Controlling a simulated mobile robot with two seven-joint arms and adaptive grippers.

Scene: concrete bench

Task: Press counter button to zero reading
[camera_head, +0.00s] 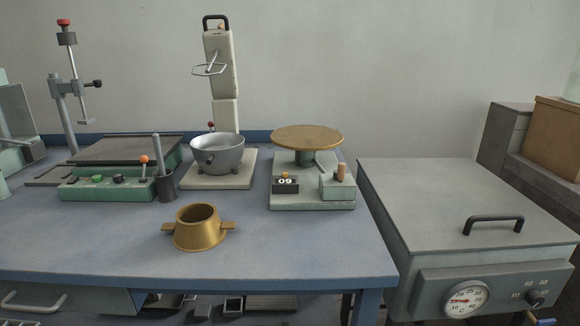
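A counter (286,182) with a black display sits on the front left of a pale green machine base (312,203) on the blue bench. Its display appears to read 09. A small orange-brown button (285,174) stands on top of the counter. A round brass table (307,137) rises above the base on a dark pedestal. A tan handle or knob (341,172) stands on the green block at the base's front right. Neither of my grippers is in view, and nothing touches the counter.
A brass ring mould (198,228) with two side tabs stands at the front. A mixer (221,75) with a grey bowl (217,154) is at the back. A green control box (107,188) lies left. A grey cabinet (440,215) stands right. The bench front right (320,250) is clear.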

